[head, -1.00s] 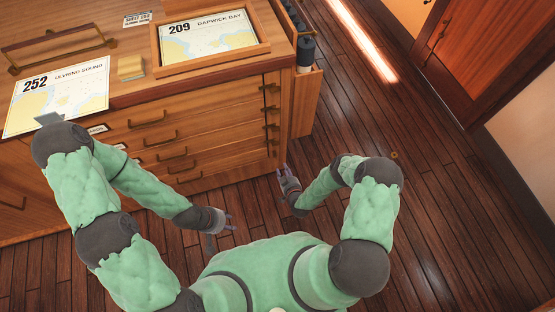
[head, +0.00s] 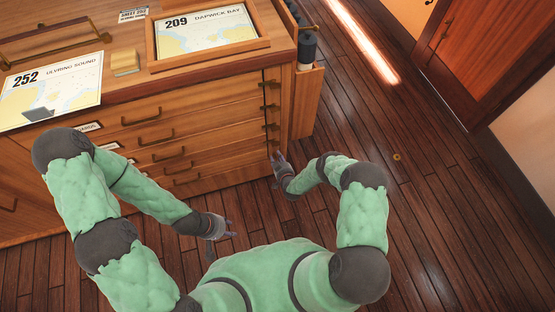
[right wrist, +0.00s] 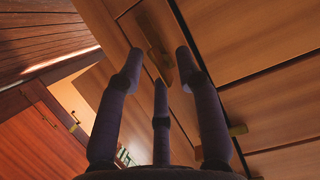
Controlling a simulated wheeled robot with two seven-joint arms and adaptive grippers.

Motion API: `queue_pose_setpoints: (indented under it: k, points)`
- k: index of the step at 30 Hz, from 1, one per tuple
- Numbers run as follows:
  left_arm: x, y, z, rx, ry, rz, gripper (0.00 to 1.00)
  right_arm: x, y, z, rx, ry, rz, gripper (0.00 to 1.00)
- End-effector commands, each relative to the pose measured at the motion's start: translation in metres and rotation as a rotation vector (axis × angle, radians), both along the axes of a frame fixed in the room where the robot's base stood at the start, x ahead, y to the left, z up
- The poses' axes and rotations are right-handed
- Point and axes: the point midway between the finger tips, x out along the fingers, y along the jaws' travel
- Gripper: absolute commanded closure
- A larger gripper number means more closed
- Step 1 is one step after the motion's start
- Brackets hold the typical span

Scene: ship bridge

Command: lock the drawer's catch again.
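The wooden chart chest's drawers (head: 215,112) look closed in the head view. Small brass catches (head: 271,107) sit in a column along their right edge; which way each is turned is too small to tell. My right gripper (head: 277,157) is low at the chest's front right corner, near the lower catches. In the right wrist view its fingers (right wrist: 160,70) are spread, with nothing between them. My left gripper (head: 224,231) is open and empty, away from the chest.
A rack with dark rolls (head: 307,50) stands against the chest's right side. The plank floor (head: 440,210) on the right is clear apart from a small brass ring (head: 397,156).

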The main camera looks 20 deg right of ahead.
Motion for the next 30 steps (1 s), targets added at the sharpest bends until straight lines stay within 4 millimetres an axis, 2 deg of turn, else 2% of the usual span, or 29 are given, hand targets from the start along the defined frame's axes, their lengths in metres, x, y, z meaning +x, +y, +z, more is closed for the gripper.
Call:
queue_pose_setpoints:
  k: [3, 4, 7, 8, 22, 30]
  points:
    - [0.0, 0.0, 0.0003, 0.0, 0.0, 0.0, 0.61, -0.0002, 0.0001, 0.0002, 0.0, 0.0, 0.0, 0.65]
    - [0.0, 0.0, 0.0003, 0.0, 0.0, 0.0, 0.61, -0.0002, 0.0001, 0.0002, 0.0, 0.0, 0.0, 0.67]
    - [0.0001, 0.0, 0.0003, 0.0, 0.0, 0.0, 0.61, -0.0004, 0.0002, 0.0002, 0.0, 0.0, 0.0, 0.96]
    - [0.0001, 0.0, 0.0003, 0.0, 0.0, 0.0, 0.61, -0.0004, 0.0001, 0.0001, 0.0, 0.0, 0.0, 1.0]
    - [0.0001, 0.0, 0.0, 0.0, 0.0, 0.0, 0.61, -0.0005, 0.0, -0.0008, 0.026, 0.003, 0.001, 1.0]
    - [0.0001, 0.0, 0.0, 0.0, 0.0, 0.0, 0.61, -0.001, -0.0014, -0.002, 0.168, 0.01, 0.002, 1.0]
